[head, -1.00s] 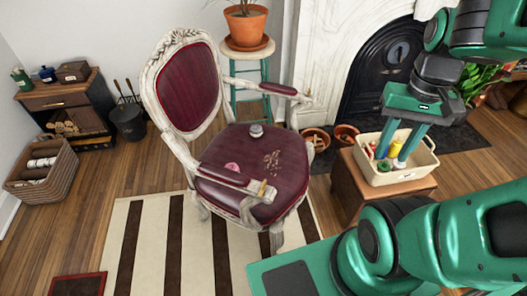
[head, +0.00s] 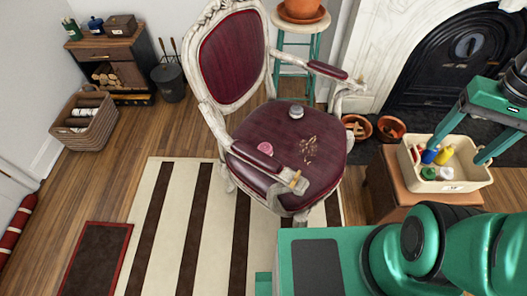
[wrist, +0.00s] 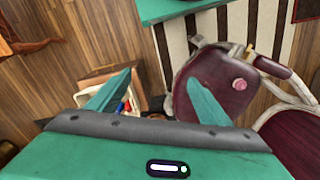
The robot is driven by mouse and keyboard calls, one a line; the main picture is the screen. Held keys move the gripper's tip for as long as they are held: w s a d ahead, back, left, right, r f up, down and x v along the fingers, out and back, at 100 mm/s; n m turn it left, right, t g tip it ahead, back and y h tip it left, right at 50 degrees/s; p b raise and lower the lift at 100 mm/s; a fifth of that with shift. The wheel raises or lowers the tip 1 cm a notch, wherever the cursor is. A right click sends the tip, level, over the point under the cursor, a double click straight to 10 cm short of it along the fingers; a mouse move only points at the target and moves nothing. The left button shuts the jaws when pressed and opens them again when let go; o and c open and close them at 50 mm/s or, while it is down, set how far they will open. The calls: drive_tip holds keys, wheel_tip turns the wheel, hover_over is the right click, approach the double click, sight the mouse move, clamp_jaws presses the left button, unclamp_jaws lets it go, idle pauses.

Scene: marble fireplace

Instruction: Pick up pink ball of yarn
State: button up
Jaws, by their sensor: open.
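The pink ball of yarn (head: 265,149) lies on the dark red seat of the carved armchair (head: 290,135), near the left armrest. It also shows in the wrist view (wrist: 239,84), on the seat to the right of my fingers. My gripper (head: 468,133) is open and empty, with its fingers wide apart above the cream bin, well to the right of the yarn. In the wrist view my gripper (wrist: 158,95) shows its two green fingers spread.
A small grey round item (head: 296,111) and brown crumbs (head: 309,147) are on the seat. The cream bin (head: 462,187) of colourful items sits on a wooden stand (head: 383,190). A plant stool (head: 303,45) stands behind the chair. The striped rug (head: 180,230) is clear at left.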

drive_tip(key=w+a+f+n+y, duration=0.1)
drive_tip(key=w+f+n, duration=0.25)
drive_tip(key=w, duration=0.25)
drive_tip(key=w+a+f+n, duration=0.2)
drive_tip(key=w+f+n, duration=0.15)
drive_tip(key=w, duration=0.35)
drive_tip(key=n+t+y, duration=0.5)
drive_tip(key=n+y, duration=0.6)
approach(271, 151)
drive_tip(key=shift+w+a, duration=0.3)
drive_tip(key=shift+a, duration=0.5)
drive_tip(key=shift+a+f+t, duration=0.3)
drive_tip(key=shift+f, duration=0.05)
drive_tip(key=x, duration=0.5)
drive_tip(key=shift+w+a+f, duration=0.1)
drive_tip(key=shift+a, duration=0.15)
drive_tip(key=shift+f+x, duration=0.15)
drive_tip(key=shift+x, duration=1.1)
drive_tip(key=shift+f+x, duration=0.15)
drive_tip(key=shift+x, duration=1.15)
drive_tip(key=shift+d, duration=0.15)
drive_tip(key=c, duration=1.1)
